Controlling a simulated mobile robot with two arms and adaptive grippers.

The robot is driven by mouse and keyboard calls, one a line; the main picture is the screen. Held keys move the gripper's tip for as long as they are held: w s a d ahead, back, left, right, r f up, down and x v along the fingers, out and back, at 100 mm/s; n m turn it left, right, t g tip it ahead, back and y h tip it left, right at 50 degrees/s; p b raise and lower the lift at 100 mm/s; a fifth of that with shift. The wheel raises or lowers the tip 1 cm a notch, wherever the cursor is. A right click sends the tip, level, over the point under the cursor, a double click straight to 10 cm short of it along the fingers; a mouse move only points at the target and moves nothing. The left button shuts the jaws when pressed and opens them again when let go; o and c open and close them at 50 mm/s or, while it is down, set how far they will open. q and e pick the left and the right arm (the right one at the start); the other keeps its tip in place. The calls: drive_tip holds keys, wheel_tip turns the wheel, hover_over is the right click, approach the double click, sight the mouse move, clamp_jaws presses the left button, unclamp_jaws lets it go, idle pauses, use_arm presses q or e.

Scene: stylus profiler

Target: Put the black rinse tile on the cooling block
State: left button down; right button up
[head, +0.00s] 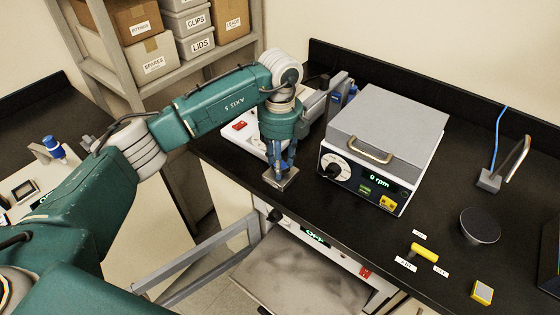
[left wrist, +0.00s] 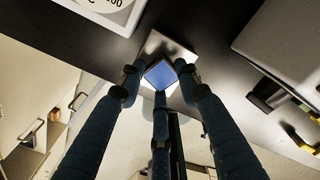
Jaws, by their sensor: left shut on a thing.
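My left gripper (head: 282,165) points down near the front edge of the black bench. In the left wrist view its three fingers (left wrist: 160,82) are closed around a small square tile (left wrist: 160,74), whose face looks blue there rather than black. Directly under the tile is a larger square metal block (left wrist: 168,44), silver grey, which also shows below the fingertips in the head view (head: 284,183). I cannot tell whether the tile touches the block. In the head view the fingers hide most of the tile. My right gripper is not in view.
A grey-lidded instrument (head: 388,125) reading 0 rpm stands right of the gripper. A white device with a red switch (head: 240,126) is close on its left.

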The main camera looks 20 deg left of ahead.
use_arm(q)
drive_tip(key=shift+f, duration=0.4)
drive_tip(key=shift+f, duration=0.2)
drive_tip(key=c, duration=1.2)
unclamp_jaws()
drive_tip(key=shift+r, duration=0.15)
